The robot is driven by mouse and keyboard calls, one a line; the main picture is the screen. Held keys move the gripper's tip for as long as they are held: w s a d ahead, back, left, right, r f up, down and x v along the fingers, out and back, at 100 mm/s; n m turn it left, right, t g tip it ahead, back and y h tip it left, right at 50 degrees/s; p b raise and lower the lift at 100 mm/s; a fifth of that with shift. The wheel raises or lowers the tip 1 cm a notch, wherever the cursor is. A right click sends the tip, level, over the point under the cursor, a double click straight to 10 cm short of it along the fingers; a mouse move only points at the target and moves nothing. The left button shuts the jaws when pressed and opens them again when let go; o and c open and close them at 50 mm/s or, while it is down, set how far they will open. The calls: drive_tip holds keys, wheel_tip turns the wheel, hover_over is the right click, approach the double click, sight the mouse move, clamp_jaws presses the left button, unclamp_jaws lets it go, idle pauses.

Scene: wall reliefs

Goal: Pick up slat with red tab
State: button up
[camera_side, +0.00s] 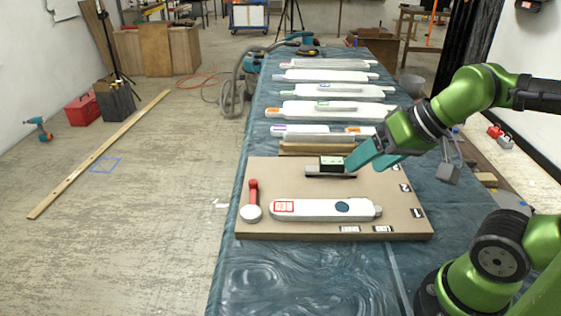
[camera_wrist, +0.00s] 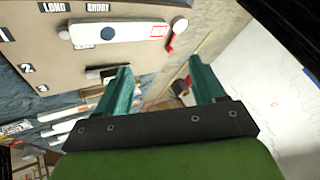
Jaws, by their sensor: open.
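A white slat (camera_side: 325,209) lies on the brown board, with a red-outlined label at its left end and a dark blue disc near its right. It also shows at the top of the wrist view (camera_wrist: 130,33). Several white slats lie in rows behind the board. The farthest slat (camera_side: 330,64) has a small reddish tab at its left end; its exact colour is hard to tell. Other tabs look purple, green and orange. My gripper (camera_side: 358,160) is open and empty above the board's back right, near a small black-and-white block. Its teal fingers (camera_wrist: 160,80) are spread in the wrist view.
A red-handled piece with a white round end (camera_side: 252,202) lies left of the labelled slat. The dark block (camera_side: 332,165) sits under my fingers. A vacuum hose and tools (camera_side: 300,40) occupy the table's far end.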

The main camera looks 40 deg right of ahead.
drive_tip(key=o, duration=0.3)
drive_tip(key=shift+o, duration=0.2)
drive_tip(key=n+g+h, duration=0.2)
drive_tip(key=n+g, duration=0.5)
drive_tip(key=n, duration=0.6)
hover_over(322, 207)
drive_tip(key=f, duration=1.5)
drive_tip(key=shift+w+f, duration=0.25)
drive_tip(key=shift+f, duration=0.15)
drive_tip(key=shift+s+f, duration=0.15)
drive_tip(key=shift+f, duration=1.15)
drive_tip(key=shift+s+f, duration=0.1)
drive_tip(key=shift+f, duration=1.2)
